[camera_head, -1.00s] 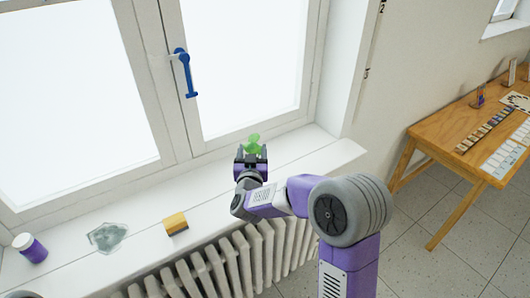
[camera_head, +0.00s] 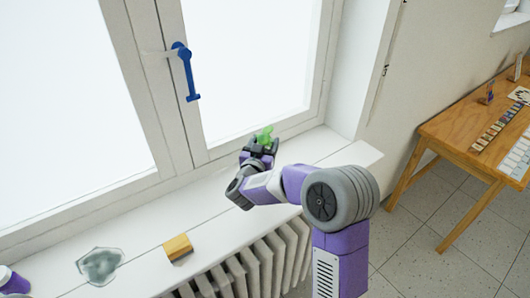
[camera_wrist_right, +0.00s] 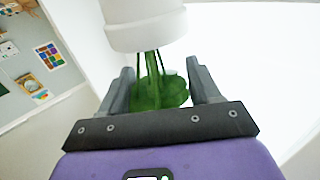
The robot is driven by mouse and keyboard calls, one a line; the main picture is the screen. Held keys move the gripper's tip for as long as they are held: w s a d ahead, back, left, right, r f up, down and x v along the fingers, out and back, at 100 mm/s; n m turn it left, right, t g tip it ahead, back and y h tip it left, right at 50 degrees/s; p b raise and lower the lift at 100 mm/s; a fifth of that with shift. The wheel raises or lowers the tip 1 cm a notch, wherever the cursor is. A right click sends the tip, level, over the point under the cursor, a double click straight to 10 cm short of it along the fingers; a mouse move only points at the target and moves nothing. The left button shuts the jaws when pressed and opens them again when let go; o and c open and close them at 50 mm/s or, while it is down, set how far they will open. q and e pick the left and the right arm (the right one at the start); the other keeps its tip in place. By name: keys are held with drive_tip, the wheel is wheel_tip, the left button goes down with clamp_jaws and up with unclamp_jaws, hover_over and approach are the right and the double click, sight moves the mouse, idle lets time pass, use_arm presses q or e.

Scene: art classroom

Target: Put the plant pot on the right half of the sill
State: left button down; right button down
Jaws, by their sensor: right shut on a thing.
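The plant pot is white with green leaves. In the head view only the green leaves (camera_head: 265,136) show above my right gripper (camera_head: 259,152); the pot is hidden behind it. In the right wrist view the white pot (camera_wrist_right: 145,28) is at the top, at the fingertips, with the leaves (camera_wrist_right: 160,92) between the fingers. My right gripper (camera_wrist_right: 160,78) is shut on the plant pot. It is over the right half of the white sill (camera_head: 357,153), close to the window. I cannot tell whether the pot touches the sill.
A blue window handle (camera_head: 187,72) sticks out above. A radiator (camera_head: 262,262) stands below. A wooden table (camera_head: 458,135) is at right.

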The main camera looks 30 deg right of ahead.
drive_tip(key=shift+f, duration=1.2)
drive_tip(key=shift+f+b, duration=0.2)
drive_tip(key=shift+b, duration=0.1)
drive_tip(key=shift+c, duration=1)
unclamp_jaws()
